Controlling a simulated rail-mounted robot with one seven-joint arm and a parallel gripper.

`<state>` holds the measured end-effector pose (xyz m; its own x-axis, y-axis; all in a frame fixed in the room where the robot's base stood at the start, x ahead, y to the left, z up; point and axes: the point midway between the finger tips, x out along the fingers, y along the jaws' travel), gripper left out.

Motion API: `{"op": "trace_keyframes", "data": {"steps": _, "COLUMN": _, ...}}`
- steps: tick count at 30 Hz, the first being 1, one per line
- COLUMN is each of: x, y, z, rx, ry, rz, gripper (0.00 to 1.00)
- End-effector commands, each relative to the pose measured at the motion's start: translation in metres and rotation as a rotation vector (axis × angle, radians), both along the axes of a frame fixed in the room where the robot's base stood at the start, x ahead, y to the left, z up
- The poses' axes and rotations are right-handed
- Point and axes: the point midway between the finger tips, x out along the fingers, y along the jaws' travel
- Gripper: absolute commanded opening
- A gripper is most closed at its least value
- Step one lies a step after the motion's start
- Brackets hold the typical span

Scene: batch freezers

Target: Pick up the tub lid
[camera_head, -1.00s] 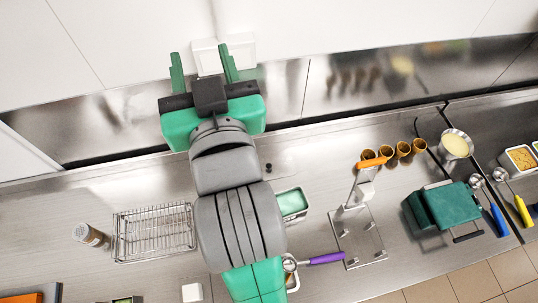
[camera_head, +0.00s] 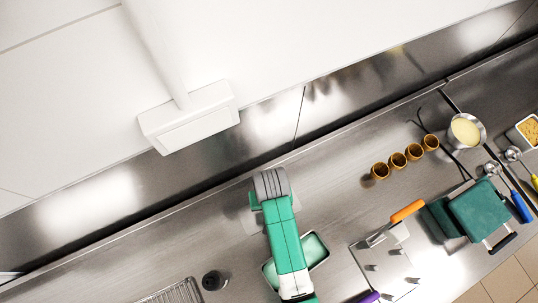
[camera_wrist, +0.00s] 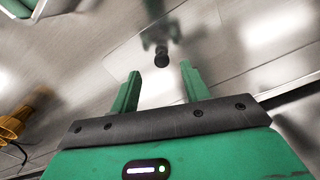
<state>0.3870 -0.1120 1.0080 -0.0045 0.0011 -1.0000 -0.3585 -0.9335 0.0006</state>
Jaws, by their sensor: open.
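The tub lid (camera_wrist: 137,56) is a clear, flat panel with a black knob (camera_wrist: 161,59). In the wrist view it lies on the steel counter, with the knob in line with the gap between my fingertips. My gripper (camera_wrist: 159,73) is open and empty above the lid. I cannot tell how high the fingertips are over the knob. In the head view my wrist covers most of the lid, and only a pale edge (camera_head: 256,226) shows. The tub (camera_head: 316,249), with pale green contents, is just in front of it, partly under my arm.
A wire rack (camera_head: 178,293) and a dark round item (camera_head: 214,280) are left of the tub. The steel back wall (camera_head: 255,135) runs behind the counter.

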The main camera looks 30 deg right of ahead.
Motion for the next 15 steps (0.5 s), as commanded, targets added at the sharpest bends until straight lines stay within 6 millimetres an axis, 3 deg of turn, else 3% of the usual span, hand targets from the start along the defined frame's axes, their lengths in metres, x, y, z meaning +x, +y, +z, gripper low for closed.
{"op": "trace_keyframes", "data": {"steps": 3, "x": 0.000, "y": 0.000, "z": -0.005, "rx": 0.000, "ry": -0.001, "rz": 0.000, "gripper": 0.46}}
{"op": "trace_keyframes", "data": {"steps": 10, "x": -0.001, "y": 0.002, "z": -0.045, "rx": -0.001, "ry": -0.002, "rz": 0.000, "gripper": 0.46}}
{"op": "trace_keyframes", "data": {"steps": 15, "x": -0.001, "y": 0.002, "z": -0.052, "rx": -0.001, "ry": -0.005, "rz": 0.000, "gripper": 0.46}}
